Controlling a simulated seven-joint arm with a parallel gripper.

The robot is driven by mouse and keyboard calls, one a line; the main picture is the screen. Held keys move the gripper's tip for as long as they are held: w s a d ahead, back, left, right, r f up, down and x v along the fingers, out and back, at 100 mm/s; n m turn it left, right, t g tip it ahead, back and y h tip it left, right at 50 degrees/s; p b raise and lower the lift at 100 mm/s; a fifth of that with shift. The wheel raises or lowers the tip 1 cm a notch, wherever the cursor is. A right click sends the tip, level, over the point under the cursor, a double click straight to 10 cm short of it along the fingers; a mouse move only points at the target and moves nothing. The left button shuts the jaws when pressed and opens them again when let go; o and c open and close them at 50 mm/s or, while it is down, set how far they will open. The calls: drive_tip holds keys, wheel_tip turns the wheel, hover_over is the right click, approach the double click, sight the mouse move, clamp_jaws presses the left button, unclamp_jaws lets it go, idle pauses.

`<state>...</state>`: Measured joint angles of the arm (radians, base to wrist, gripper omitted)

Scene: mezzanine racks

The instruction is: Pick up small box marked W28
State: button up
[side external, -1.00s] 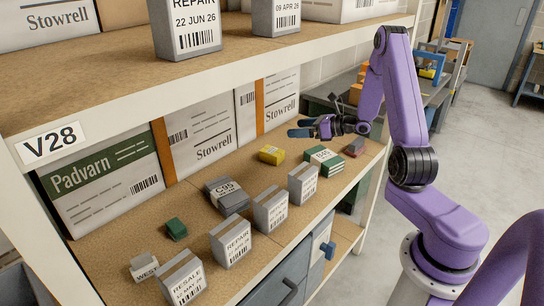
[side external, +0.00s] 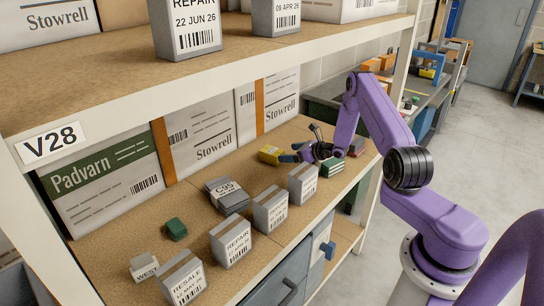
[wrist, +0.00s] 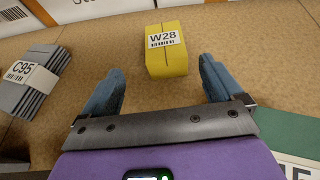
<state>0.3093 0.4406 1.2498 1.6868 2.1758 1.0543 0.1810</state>
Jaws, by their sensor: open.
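The small yellow box marked W28 (wrist: 167,60) lies on the brown shelf board, its white label facing up in the wrist view. In the side view the yellow box (side external: 268,154) sits just left of my gripper (side external: 291,153), partly close behind its blue fingers. In the wrist view my gripper (wrist: 162,72) is open, with one blue finger to each side of the box's near end. The box appears ahead of and between the fingertips; I cannot tell the exact height gap. Nothing is held.
A grey stack labelled C95 (wrist: 32,82) is left of the fingers, and a green box (wrist: 285,135) is at the right. Several grey boxes (side external: 302,184) line the shelf's front edge. Large Stowrell cartons (side external: 208,130) stand behind. The upper shelf (side external: 120,80) overhangs.

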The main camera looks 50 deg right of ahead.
sight(277, 152)
drive_tip(key=x, duration=0.5)
drive_tip(key=shift+d+x, duration=0.15)
drive_tip(key=shift+x, duration=1.15)
drive_tip(key=shift+d+x, duration=0.15)
drive_tip(key=shift+x, duration=1.15)
drive_tip(key=shift+d, duration=0.1)
drive_tip(key=c, duration=1.1)
drive_tip(key=shift+r, duration=0.15)
